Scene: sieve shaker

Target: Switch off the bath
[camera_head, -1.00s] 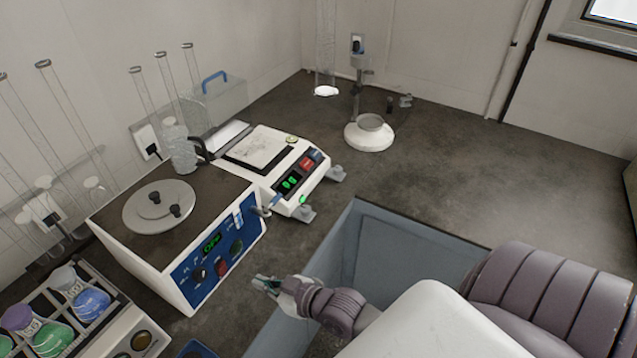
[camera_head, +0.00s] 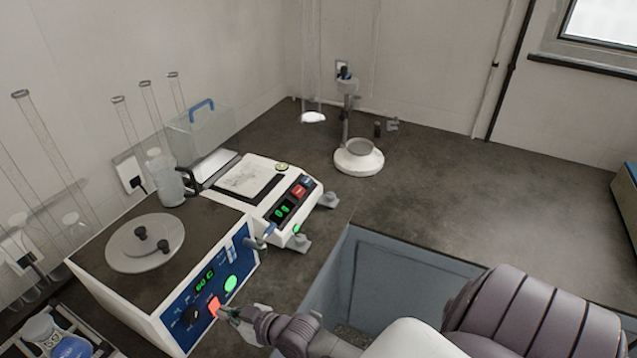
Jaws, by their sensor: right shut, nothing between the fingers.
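The bath (camera_head: 100,280) is a white box at the left with a dark top, a round grey lid (camera_head: 130,252) and a blue front panel. The panel has a green display reading about "60 C", a black knob (camera_head: 191,316), a lit red switch (camera_head: 214,305) and a lit green round light (camera_head: 231,283). My right gripper (camera_head: 226,313) is shut and empty. Its tips are at the red switch, just right of and below it; I cannot tell whether they touch it. My left gripper is not in view.
A white balance (camera_head: 262,187) with a green display stands behind the bath. A glass jug (camera_head: 168,180) is at the bath's back edge. A grey sink (camera_head: 345,262) opens under my right arm. A rack with flasks (camera_head: 62,340) is at lower left.

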